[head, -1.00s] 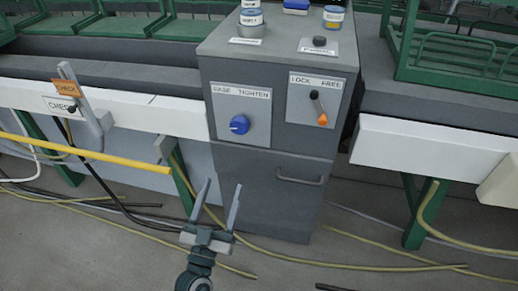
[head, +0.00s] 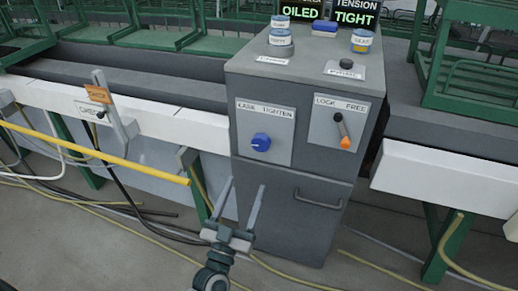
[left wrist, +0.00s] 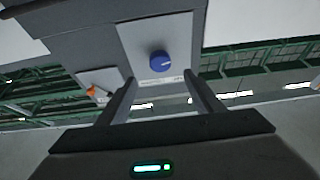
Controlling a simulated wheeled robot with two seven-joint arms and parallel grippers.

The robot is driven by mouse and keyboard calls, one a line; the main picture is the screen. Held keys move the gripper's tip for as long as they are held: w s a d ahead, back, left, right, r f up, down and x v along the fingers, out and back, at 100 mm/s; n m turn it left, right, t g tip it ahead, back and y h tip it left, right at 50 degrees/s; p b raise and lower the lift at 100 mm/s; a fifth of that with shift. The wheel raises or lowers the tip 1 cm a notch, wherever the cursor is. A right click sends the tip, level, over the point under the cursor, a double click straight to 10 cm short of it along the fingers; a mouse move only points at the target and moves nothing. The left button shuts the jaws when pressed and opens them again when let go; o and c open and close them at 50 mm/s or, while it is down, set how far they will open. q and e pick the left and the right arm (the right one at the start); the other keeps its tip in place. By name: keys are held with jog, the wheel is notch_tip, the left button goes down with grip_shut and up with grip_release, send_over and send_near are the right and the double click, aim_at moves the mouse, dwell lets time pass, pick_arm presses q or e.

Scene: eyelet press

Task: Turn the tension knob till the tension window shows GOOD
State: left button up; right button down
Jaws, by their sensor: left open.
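The blue tension knob (head: 261,142) sits on a pale plate labelled EASE and TIGHTEN on the front of the grey cabinet (head: 300,180). The tension window (head: 354,18) at the top of the head view reads TIGHT. My left gripper (head: 243,188) is open and empty, below the knob and apart from it. In the left wrist view the knob (left wrist: 161,62) shows ahead, between and beyond the open fingers (left wrist: 160,95), with a white mark on its face. My right gripper is in neither view.
A lever with an orange tip (head: 342,130) sits right of the knob on a LOCK/FREE plate. Tins (head: 281,40) and a dark button (head: 346,64) are on the cabinet top. A yellow bar (head: 100,148) and a CHECK tag (head: 97,92) are at left. Cables cross the floor.

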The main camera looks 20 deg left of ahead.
aim_at(260, 148)
pick_arm(q)
jog(key=x, duration=1.3)
jog(key=shift+w, duration=0.1)
jog(key=c, duration=1.1)
